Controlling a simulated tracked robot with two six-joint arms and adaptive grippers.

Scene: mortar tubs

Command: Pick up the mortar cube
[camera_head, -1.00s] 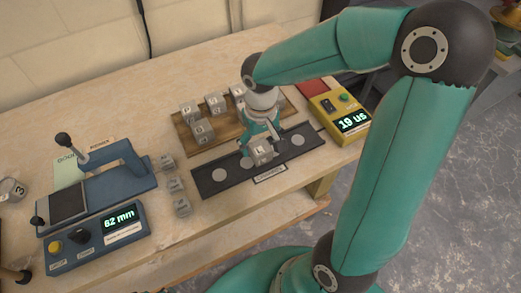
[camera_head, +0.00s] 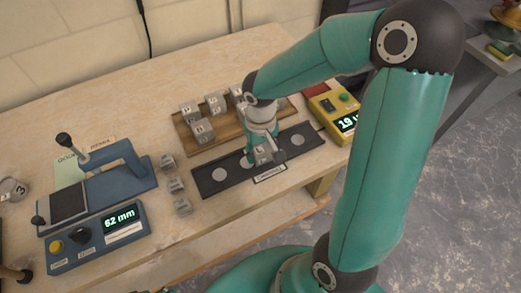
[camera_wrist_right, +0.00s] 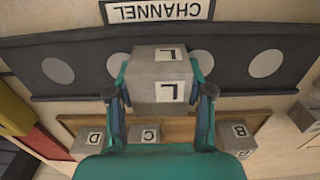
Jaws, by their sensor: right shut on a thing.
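The grey mortar cube (camera_wrist_right: 158,68) has white labels with an L on its faces. It sits between the fingers of my right gripper (camera_wrist_right: 160,92) in the right wrist view, with a finger pressed on each side. In the head view the cube (camera_head: 264,154) and my right gripper (camera_head: 265,146) are over the dark strip (camera_head: 206,184) labelled CHANNEL. I cannot tell whether the cube touches the strip. My left gripper is not in view.
A wooden board (camera_head: 228,129) with several cubes lies behind the strip. Three loose cubes (camera_head: 176,185) stand left of it, beside a blue device (camera_head: 95,238) reading 62 mm. A yellow meter (camera_head: 325,103) is at the right. Bare tabletop lies at the back left.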

